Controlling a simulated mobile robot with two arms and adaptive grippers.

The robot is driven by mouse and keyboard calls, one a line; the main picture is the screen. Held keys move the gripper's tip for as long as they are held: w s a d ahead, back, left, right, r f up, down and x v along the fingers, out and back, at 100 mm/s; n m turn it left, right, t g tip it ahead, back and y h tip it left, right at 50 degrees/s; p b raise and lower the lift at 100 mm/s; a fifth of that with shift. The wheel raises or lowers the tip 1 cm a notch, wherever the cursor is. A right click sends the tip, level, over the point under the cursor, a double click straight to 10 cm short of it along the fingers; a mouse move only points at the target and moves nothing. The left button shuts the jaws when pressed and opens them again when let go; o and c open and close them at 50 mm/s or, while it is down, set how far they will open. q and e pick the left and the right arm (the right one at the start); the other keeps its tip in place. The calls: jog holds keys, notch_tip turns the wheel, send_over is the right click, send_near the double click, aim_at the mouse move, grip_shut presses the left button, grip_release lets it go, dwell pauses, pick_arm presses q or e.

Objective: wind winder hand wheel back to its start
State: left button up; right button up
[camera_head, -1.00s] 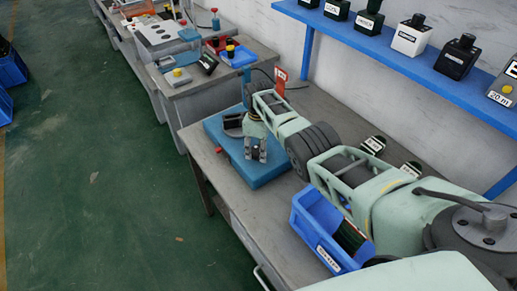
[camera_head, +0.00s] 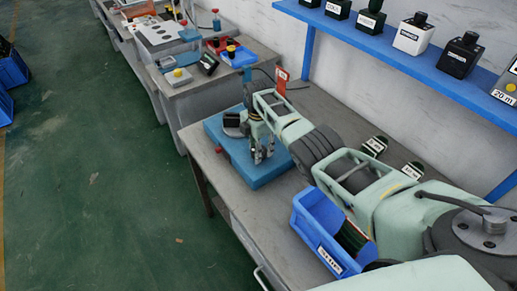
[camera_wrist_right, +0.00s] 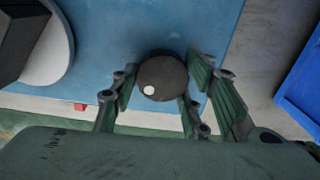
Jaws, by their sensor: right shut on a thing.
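The winder stands on a blue base plate (camera_head: 262,178) on the grey bench, and the plate also fills much of the right wrist view (camera_wrist_right: 125,30). My right gripper (camera_head: 263,155) points down over this plate. In the right wrist view a round dark knob with a white dot (camera_wrist_right: 163,76), seemingly the hand wheel's grip, sits between the fingers of my right gripper (camera_wrist_right: 158,98), which is shut on it. My arm and gripper hide most of the wheel in the head view. My left gripper is not in view.
A blue bin (camera_head: 322,238) with dark parts stands nearer on the bench. A red sign (camera_head: 281,80) stands behind the winder. A blue shelf (camera_head: 400,62) with several labelled boxes runs along the wall. A dark block with a pale disc (camera_wrist_right: 35,45) is beside the knob.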

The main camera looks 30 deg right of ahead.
jog(key=n, duration=0.4)
jog(key=shift+w+r+n+b, duration=0.1)
jog(key=shift+w+n+b, duration=0.05)
jog(key=shift+n+b, duration=0.15)
jog(key=shift+a+n+b, duration=0.1)
jog(key=shift+n+b, duration=0.25)
jog(key=shift+n, duration=1.65)
jog(key=o, duration=1)
jog(key=shift+a, duration=0.1)
jog(key=shift+o, duration=0.6)
jog(key=shift+r, duration=0.1)
notch_tip(320, 180, up, 12)
